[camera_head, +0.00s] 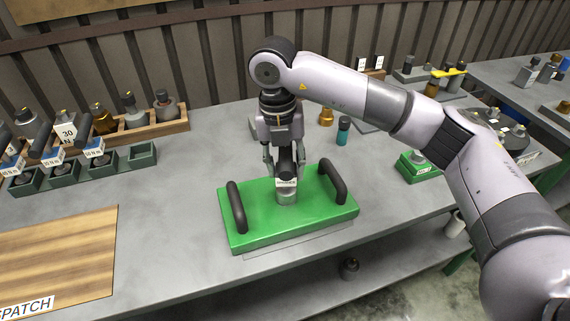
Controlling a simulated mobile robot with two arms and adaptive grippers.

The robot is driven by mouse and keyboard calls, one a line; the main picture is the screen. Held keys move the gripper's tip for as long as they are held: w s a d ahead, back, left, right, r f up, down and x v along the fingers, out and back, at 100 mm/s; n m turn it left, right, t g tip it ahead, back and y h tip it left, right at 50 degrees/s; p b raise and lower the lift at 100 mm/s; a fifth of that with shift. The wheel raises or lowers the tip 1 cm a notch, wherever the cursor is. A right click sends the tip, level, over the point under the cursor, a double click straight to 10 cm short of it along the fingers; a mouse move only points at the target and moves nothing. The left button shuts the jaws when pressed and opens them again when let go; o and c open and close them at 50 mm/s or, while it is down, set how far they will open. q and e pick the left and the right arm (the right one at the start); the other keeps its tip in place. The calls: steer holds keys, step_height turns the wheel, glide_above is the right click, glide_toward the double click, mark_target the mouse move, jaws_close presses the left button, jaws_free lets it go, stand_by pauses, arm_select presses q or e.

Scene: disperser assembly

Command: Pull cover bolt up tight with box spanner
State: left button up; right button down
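My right gripper (285,161) comes down over the middle of the green block (327,207), fingers pointing down. Its fingers are on either side of a dark upright cylinder with a small white label, which looks like the box spanner (286,171), and seem closed on it. The spanner stands over a short silver cylinder (287,196) at the middle of the green block. I cannot tell whether they touch or are one piece. The cover bolt is not visible. Two black handles rise from the block, left (237,208) and right (333,181). My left gripper is not in view.
A wooden rack (176,127) with several fittings and green trays (142,156) stand at left. A wooden dispatch board (62,262) lies front left. A teal bottle (343,132) and brass part (326,117) stand behind the block. A smaller green block (418,169) sits at right.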

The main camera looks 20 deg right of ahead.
mark_target(285, 148)
steer(key=shift+r, duration=0.1)
steer(key=shift+r+p, duration=1.45)
steer(key=shift+r, duration=1.05)
